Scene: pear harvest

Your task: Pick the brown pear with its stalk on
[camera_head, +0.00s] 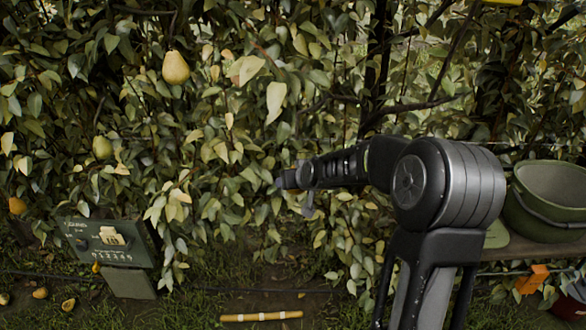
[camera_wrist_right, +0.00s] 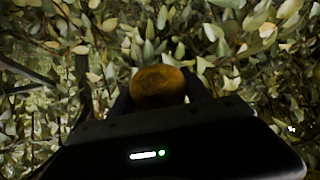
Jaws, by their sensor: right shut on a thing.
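A brown pear (camera_wrist_right: 158,87) sits between the two fingers of my right gripper (camera_wrist_right: 158,95) in the right wrist view. The gripper is shut on it, among the leaves. The pear's stalk is not visible, so I cannot tell whether it is still joined to the branch. In the head view my right arm reaches left into the foliage; its gripper (camera_head: 290,181) shows only in part and the held pear is hidden. My left gripper is not in view.
A yellow pear (camera_head: 176,67) and a greenish pear (camera_head: 102,147) hang at the left. A green bucket (camera_head: 550,195) stands at the right. A yellow stick (camera_head: 262,316) lies on the ground.

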